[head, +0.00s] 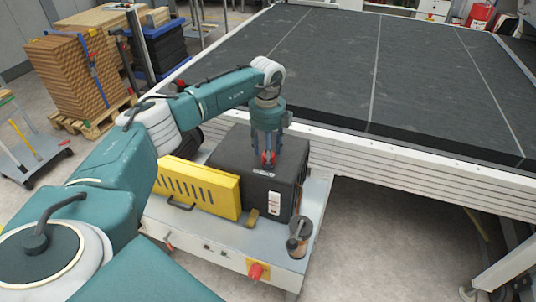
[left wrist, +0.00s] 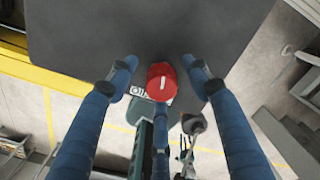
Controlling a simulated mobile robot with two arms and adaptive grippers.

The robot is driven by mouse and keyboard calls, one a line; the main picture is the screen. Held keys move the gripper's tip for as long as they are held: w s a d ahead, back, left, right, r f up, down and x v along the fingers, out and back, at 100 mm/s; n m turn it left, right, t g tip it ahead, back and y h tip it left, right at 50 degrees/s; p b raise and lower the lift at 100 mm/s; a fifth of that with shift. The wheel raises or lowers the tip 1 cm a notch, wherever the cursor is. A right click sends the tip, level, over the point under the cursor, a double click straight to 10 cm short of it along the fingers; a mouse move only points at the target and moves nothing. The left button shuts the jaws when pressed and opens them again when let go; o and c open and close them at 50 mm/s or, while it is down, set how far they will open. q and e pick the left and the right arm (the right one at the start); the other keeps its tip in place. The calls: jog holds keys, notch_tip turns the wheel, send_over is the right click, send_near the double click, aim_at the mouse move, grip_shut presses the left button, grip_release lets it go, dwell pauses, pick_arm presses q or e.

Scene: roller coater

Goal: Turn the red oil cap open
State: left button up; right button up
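The red oil cap (head: 268,159) sits on top of the dark box-shaped unit (head: 254,177). In the left wrist view the cap (left wrist: 161,82) is round, with a short white mark on its face and a label reading OIL partly hidden beside it. My left gripper (head: 267,150) points down over the cap. In the left wrist view its blue fingers (left wrist: 158,66) are spread to the left and right of the cap, with gaps on both sides. A third finger lies below the cap; whether it touches is unclear. My right gripper is not in view.
A yellow slotted panel (head: 197,187) stands left of the dark unit. A small can (head: 300,237) and a red knob (head: 257,271) are at the bench's front. The large dark roller coater bed (head: 400,75) fills the back right. A loaded pallet (head: 92,115) stands at the left.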

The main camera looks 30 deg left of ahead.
pick_arm(q)
jog(key=shift+f, duration=0.2)
jog(key=shift+s, duration=0.1)
notch_tip(320, 180, up, 12)
dwell(0.3)
dwell(0.5)
